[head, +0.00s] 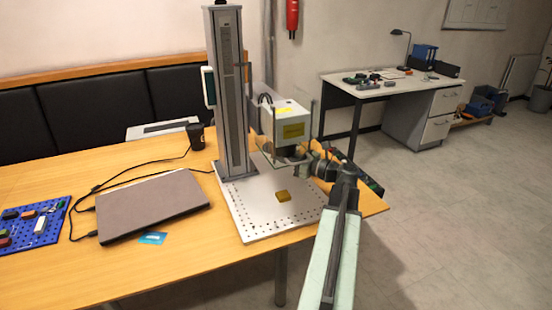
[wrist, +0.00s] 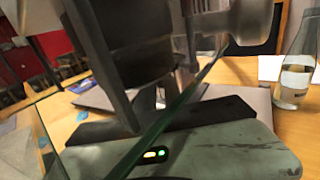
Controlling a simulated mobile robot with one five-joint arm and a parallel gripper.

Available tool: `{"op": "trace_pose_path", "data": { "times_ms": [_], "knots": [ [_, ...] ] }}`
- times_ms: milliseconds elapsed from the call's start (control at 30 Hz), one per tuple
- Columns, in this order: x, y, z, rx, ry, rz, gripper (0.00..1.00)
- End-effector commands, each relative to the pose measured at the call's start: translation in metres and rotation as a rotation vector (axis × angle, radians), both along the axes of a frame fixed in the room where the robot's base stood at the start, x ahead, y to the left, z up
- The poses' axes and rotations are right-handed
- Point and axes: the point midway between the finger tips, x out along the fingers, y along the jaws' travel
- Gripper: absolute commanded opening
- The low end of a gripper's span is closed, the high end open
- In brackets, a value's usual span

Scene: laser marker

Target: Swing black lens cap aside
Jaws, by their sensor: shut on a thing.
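The laser marker's head (head: 287,122) is a pale box with yellow labels, mounted on a tall grey column (head: 228,90). A dark round lens part sits under it, and the black lens cap cannot be told apart from it in the head view. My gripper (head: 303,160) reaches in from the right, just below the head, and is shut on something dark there. In the wrist view a large dark cylinder (wrist: 125,40) fills the upper left, close against the gripper's dark finger. The exact grip on the cap is hidden.
Clear panels with greenish edges (wrist: 172,112) stand close to my gripper.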

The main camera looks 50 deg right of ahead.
Motion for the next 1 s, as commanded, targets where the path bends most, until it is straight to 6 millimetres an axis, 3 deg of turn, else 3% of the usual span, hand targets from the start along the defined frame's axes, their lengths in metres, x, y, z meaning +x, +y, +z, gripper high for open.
{"op": "trace_pose_path", "data": {
  "times_ms": [300,333,400,767,1000],
  "knots": [
    [0.004,0.0,0.001,0.001,-0.002,0.012,0.0],
    [0.004,0.0,0.001,0.001,-0.002,0.011,0.18],
    [0.003,-0.002,0.001,0.001,-0.001,0.009,0.34],
    [-0.006,-0.006,0.0,0.0,-0.001,0.0,0.34],
    [-0.051,-0.015,0.0,0.0,-0.001,-0.001,0.34]
  ]
}}
